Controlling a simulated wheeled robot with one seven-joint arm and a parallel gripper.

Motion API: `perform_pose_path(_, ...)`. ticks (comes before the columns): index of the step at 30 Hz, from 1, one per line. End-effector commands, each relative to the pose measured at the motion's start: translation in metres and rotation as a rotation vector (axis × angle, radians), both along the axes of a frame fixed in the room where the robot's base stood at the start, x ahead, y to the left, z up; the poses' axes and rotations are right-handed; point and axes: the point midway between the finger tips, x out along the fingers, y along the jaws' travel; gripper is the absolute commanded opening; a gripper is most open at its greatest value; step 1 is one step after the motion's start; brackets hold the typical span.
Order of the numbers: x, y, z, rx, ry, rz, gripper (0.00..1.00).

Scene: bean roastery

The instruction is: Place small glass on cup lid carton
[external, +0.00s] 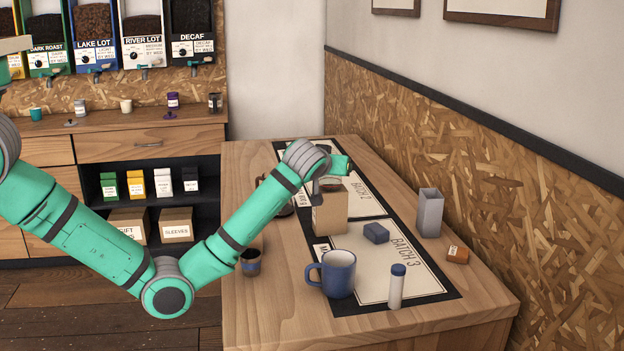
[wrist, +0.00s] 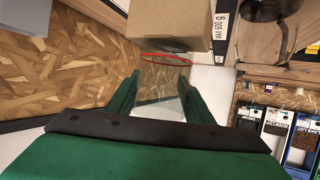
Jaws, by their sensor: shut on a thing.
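My gripper (wrist: 159,84) is shut on the small glass (wrist: 163,70), a clear vessel with a red rim, seen between the two green fingers in the wrist view. In the external view my gripper (external: 333,174) is over the far part of the table, and the glass is mostly hidden there. The cup lid carton, a plain brown box (external: 330,212), stands on the table just below my gripper. A brown box face, probably the same carton (wrist: 168,18), shows close beyond the glass in the wrist view. I cannot tell whether the glass touches the carton.
A blue mug (external: 338,274), white blue-capped bottle (external: 396,289), blue block (external: 376,233), grey container (external: 429,213) and small brown jar (external: 458,254) stand around the mat (external: 375,270). A dark cup (external: 250,264) stands at the left edge. The table's front right is clear.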

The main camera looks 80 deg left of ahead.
Motion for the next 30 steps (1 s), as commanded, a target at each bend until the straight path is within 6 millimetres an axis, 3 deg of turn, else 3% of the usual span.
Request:
perform_pose_path(4, 0.000, 0.000, -0.003, 0.000, 0.000, 0.000, 0.22)
perform_pose_path(5, 0.000, 0.000, -0.003, 0.000, 0.000, 0.000, 0.54)
perform_pose_path(6, 0.000, 0.000, -0.003, 0.000, 0.000, 0.000, 0.64)
perform_pose_path(7, 0.000, 0.000, -0.003, 0.000, 0.000, 0.000, 0.66)
perform_pose_path(18, 0.000, -0.001, 0.001, 0.000, 0.000, -0.001, 0.66)
perform_pose_path(30, -0.031, -0.059, 0.028, 0.001, -0.002, -0.004, 0.66)
